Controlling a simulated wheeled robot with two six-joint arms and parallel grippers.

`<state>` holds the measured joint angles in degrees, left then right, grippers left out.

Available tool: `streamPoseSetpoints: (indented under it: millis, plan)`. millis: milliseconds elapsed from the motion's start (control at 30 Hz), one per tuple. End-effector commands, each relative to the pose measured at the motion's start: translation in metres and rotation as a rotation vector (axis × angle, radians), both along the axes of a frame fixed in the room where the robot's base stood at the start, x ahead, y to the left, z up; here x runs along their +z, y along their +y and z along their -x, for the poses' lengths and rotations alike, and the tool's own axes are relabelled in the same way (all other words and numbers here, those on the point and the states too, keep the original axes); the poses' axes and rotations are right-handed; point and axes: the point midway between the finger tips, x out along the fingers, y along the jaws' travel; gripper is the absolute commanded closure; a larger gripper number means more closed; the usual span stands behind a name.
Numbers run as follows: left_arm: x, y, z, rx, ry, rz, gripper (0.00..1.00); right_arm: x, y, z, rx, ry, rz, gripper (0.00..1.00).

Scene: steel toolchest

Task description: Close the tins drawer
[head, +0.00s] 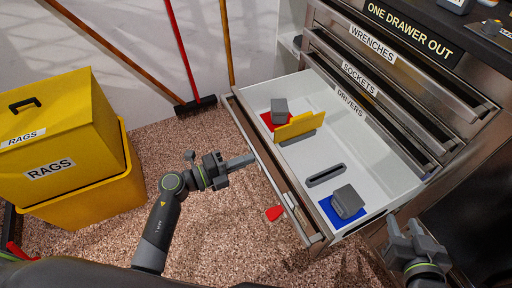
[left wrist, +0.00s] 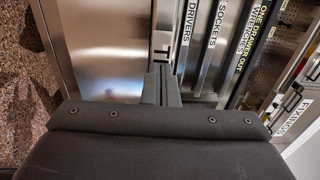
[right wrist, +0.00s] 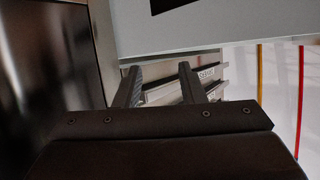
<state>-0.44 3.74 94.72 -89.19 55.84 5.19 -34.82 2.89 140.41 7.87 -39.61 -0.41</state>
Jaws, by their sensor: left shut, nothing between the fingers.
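The tins drawer (head: 325,237) stands pulled out below the drivers drawer. Inside, one grey tin (head: 279,110) is on a red patch and another grey tin (head: 347,201) is on a blue patch, with a yellow divider (head: 300,126) near the first. My left gripper (head: 246,160) is shut and empty at the outer side of the drawer front, beside its handle bar; I cannot tell if it touches. In the left wrist view its fingers (left wrist: 161,85) partly cover a label starting "TI". My right gripper (head: 415,232) is open and empty, right of the drawer's near corner.
The wrenches (head: 372,42), sockets (head: 360,79) and drivers (head: 350,102) drawers above look shut. A yellow rags bin (head: 75,205) stands at left. A broom (head: 195,104) leans on the wall. A red piece (head: 275,213) lies on the floor before the drawer.

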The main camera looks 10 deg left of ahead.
Motion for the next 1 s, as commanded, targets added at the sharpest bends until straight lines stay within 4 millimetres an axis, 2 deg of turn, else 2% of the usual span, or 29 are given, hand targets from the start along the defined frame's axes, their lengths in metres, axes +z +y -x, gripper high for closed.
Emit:
streamPoseSetpoints:
  millis: [267, 667, 1000]
  plan:
    - [0.001, -0.014, -0.010, 0.000, 0.000, 0.001, 1.00, 0.004, 0.000, 0.000, 0.000, 0.001, 0.000, 0.64]
    - [0.000, -0.016, -0.011, -0.001, 0.000, 0.001, 1.00, 0.005, 0.000, 0.000, 0.000, 0.001, 0.000, 0.64]
    - [0.002, -0.035, -0.023, -0.001, -0.001, 0.003, 1.00, 0.010, 0.000, 0.000, 0.000, 0.001, 0.000, 0.64]
